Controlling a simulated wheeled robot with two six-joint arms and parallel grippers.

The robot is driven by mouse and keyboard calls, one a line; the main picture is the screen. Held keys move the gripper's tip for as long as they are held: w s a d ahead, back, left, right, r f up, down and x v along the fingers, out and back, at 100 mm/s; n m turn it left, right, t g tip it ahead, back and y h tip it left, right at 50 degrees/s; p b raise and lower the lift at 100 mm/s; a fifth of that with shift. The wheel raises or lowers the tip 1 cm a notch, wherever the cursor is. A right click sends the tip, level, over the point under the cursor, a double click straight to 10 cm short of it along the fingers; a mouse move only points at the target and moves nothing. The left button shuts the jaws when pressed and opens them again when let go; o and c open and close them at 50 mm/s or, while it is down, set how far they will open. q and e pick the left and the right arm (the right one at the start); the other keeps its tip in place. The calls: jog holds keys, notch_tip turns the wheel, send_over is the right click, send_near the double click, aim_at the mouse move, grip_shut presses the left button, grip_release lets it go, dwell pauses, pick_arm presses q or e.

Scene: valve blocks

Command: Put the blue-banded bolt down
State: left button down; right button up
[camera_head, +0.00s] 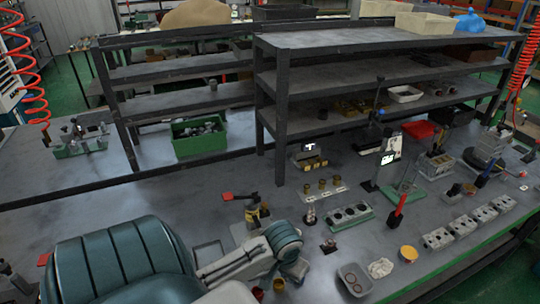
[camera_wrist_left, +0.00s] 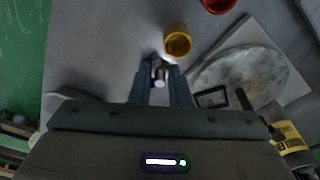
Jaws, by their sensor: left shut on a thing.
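My left gripper (camera_head: 297,272) is low over the bench at the bottom centre of the head view. In the left wrist view the gripper (camera_wrist_left: 160,82) is shut on a small metallic bolt (camera_wrist_left: 160,72), held between the two fingers. Only its pale end shows; I cannot make out a blue band. In the head view the bolt cannot be made out. A yellow cup (camera_wrist_left: 178,40) stands just beyond the fingertips, apart from the bolt; it also shows in the head view (camera_head: 278,285). My right gripper is not in view.
A red cup (camera_wrist_left: 217,4) and a round grey disc (camera_wrist_left: 242,78) lie near the yellow cup. A grey tray (camera_head: 354,280), a green block with holes (camera_head: 349,217) and several pale valve blocks (camera_head: 437,239) are to the right. Shelves (camera_head: 282,120) stand behind.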

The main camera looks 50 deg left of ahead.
pick_arm(q)
jog(key=shift+a+r, duration=0.25)
jog(key=shift+a, duration=0.05)
jog(key=shift+w+a, duration=0.25)
jog(key=p, duration=0.4)
send_over(307, 246)
jog(key=shift+s+f, duration=0.2)
jog(key=shift+f, duration=0.6)
notch_tip(307, 246, down, 3)
jog(key=shift+r+p, duration=0.2)
jog(key=shift+p, duration=0.75)
jog(key=shift+f, duration=0.5)
jog(key=shift+f, duration=0.1)
jog(key=c, duration=1.6)
grip_release()
jog(key=shift+c, duration=0.2)
